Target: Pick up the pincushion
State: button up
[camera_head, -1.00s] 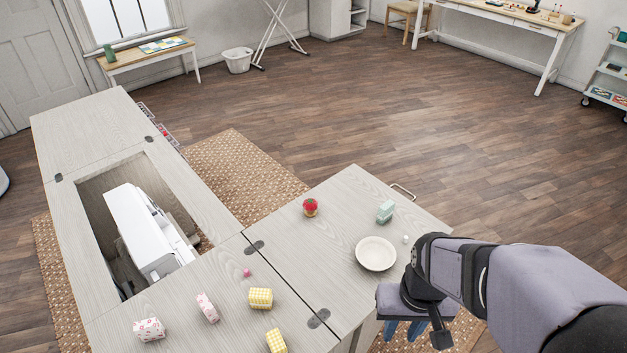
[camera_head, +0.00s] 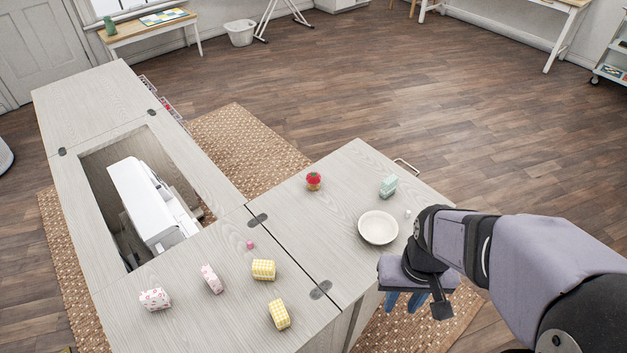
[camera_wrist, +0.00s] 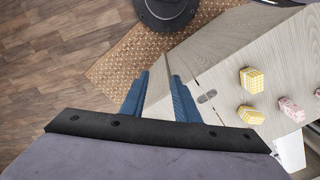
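The pincushion (camera_head: 314,181) looks like a red tomato-like top on a small tan base. It stands upright on the right-hand leaf of the cabinet (camera_head: 345,205), near its far left edge. The wrist view does not show it. My gripper (camera_head: 404,301) hangs beside the near right edge of the cabinet, well apart from the pincushion. In the wrist view its two blue fingers (camera_wrist: 160,98) stand apart with nothing between them.
A white plate (camera_head: 378,228) and a mint-green block (camera_head: 388,186) lie on the same leaf. Yellow checked blocks (camera_head: 263,270), pink-patterned blocks (camera_head: 212,279) and a small pink piece (camera_head: 250,245) lie left. A white sewing machine (camera_head: 150,205) sits in the cabinet opening.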

dwell(0.3)
jog(key=o, duration=0.8)
jog(key=shift+o, duration=0.2)
jog(key=shift+w, duration=0.1)
jog(key=n+t+y+b, duration=0.1)
jog(key=n+t+b, duration=0.1)
jog(key=t+b, duration=0.5)
send_over(313, 175)
jog(key=s+b, duration=0.1)
jog(key=s, duration=0.2)
jog(key=shift+g, duration=0.6)
jog(key=f, duration=0.6)
jog(key=shift+w+d+f, duration=0.1)
jog(key=shift+d+f, duration=0.1)
jog(key=shift+f, duration=0.15)
jog(key=shift+p+x, duration=0.3)
jog(key=shift+x, duration=0.75)
jog(key=shift+f, duration=0.15)
